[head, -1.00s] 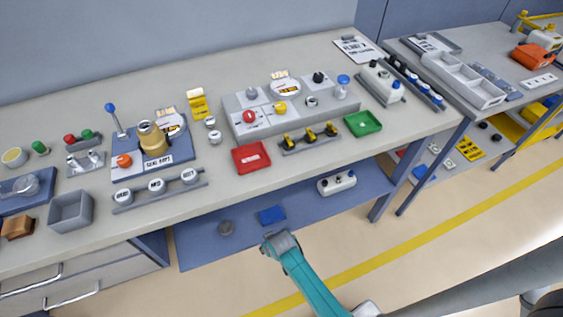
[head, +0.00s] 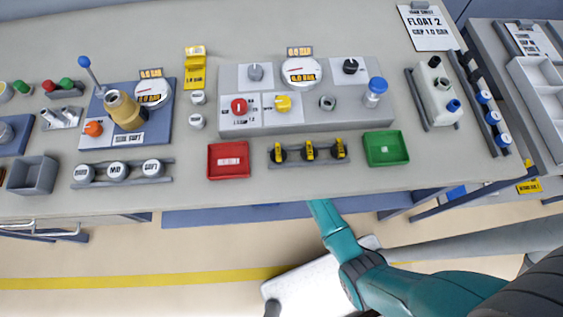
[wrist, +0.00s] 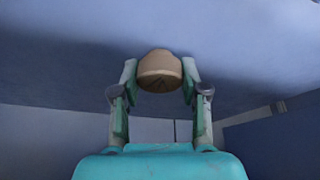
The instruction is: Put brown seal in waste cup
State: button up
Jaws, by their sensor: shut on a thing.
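In the wrist view my gripper (wrist: 160,85) is shut on a tan-brown rounded piece (wrist: 159,66), which matches the brown seal. Its two fingers press it from both sides, and a dark mark shows on its lower face. In the head view my teal arm reaches in below the front edge of the bench, so the gripper and the piece are hidden there. No cup is clearly marked as the waste cup.
The bench (head: 300,195) holds a grey open box (head: 33,175), a red tray (head: 228,159), a green tray (head: 386,148) and a grey control panel (head: 343,112). A blue lower shelf (head: 250,214) shows below the front edge. A plain bluish surface (wrist: 60,60) lies beyond the fingers.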

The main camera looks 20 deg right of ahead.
jog(key=shift+f, duration=2.3)
jog(key=shift+f, duration=0.15)
jog(key=o, duration=0.9)
jog(key=v, duration=1.2)
